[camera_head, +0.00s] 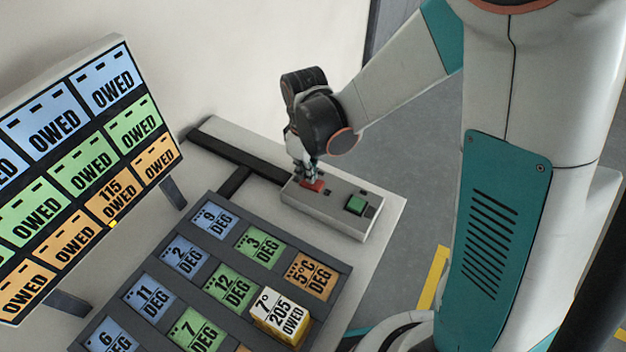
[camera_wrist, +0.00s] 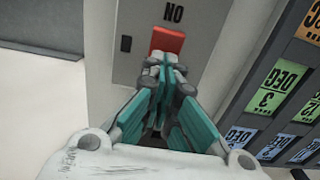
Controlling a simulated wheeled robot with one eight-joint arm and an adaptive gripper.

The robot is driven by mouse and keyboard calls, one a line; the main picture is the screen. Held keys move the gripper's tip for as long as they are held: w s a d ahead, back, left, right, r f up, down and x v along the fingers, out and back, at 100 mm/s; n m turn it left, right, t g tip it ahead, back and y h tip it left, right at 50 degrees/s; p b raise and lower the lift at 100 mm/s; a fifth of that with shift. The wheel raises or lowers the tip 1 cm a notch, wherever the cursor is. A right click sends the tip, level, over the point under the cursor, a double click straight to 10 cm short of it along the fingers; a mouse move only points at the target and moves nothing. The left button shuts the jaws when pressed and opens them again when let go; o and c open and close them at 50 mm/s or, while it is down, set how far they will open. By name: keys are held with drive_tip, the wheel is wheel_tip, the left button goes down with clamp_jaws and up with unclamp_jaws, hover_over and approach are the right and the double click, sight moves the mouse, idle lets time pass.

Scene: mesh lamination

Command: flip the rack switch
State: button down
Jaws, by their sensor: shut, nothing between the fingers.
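A grey switch box (camera_head: 335,213) lies on the table's right part, with a red switch (camera_head: 313,185) at its left end and a green one (camera_head: 356,204) toward its right. The red switch also shows in the wrist view (camera_wrist: 167,40), beside dark letters that read "NO" in that picture. My gripper (camera_head: 307,176) is shut and empty, pointing down at the red switch. In the wrist view its fingertips (camera_wrist: 165,76) overlap the near edge of the red switch; I cannot tell whether they touch it.
A dark rack (camera_head: 228,239) holds several blue, green and orange labelled blocks, with a white and yellow block (camera_head: 280,318) standing higher. An upright board (camera_head: 75,113) of "OWED" cards stands at left. A dark bar (camera_head: 237,157) lies behind the box.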

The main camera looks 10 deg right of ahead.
drive_tip(key=shift+r+p, duration=1.95)
drive_tip(key=shift+r, duration=1.2)
drive_tip(key=d+r+m+t+b, duration=0.25)
drive_tip(key=d+r+m, duration=0.2)
drive_tip(key=r, duration=0.55)
drive_tip(key=s+d+r+m+t+b, duration=0.1)
drive_tip(key=s+d+r+m+t, duration=0.2)
drive_tip(key=s+d+m, duration=0.3)
drive_tip(key=shift+s+d+t+b, duration=0.3)
drive_tip(key=shift+s+d+t, duration=0.55)
drive_tip(key=shift+s+d, duration=1.85)
drive_tip(key=shift+s+a, duration=0.8)
